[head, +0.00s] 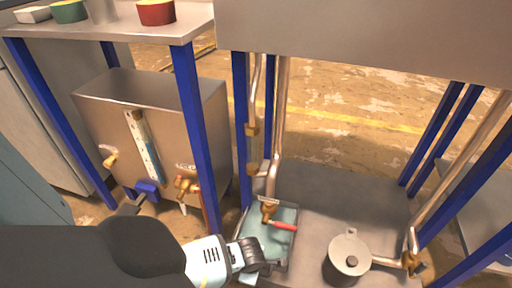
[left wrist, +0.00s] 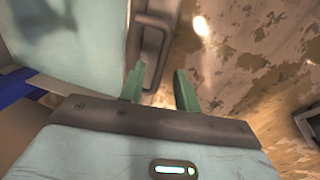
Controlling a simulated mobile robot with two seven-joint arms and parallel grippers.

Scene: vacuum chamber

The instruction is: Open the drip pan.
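The drip pan, apparently the shallow teal tray (head: 278,246), lies on the grey lower shelf below a red-handled valve (head: 281,226). My left gripper reaches its near left corner and hides part of it in the head view. In the left wrist view a grey bar handle (left wrist: 152,42) runs beside a pale blue surface (left wrist: 75,35) that looks like the pan. My left gripper (left wrist: 160,78) is open, its green fingertips apart at the near end of that handle. I cannot tell whether they touch it. My right gripper is not in view.
A metal pot (head: 349,256) stands on the lower shelf (head: 320,195) to the right, joined to a pipe. Blue posts (head: 197,135) and a steel box (head: 155,115) with brass taps stand left. Copper pipes (head: 279,120) rise behind the tray. Patchy floor lies beyond.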

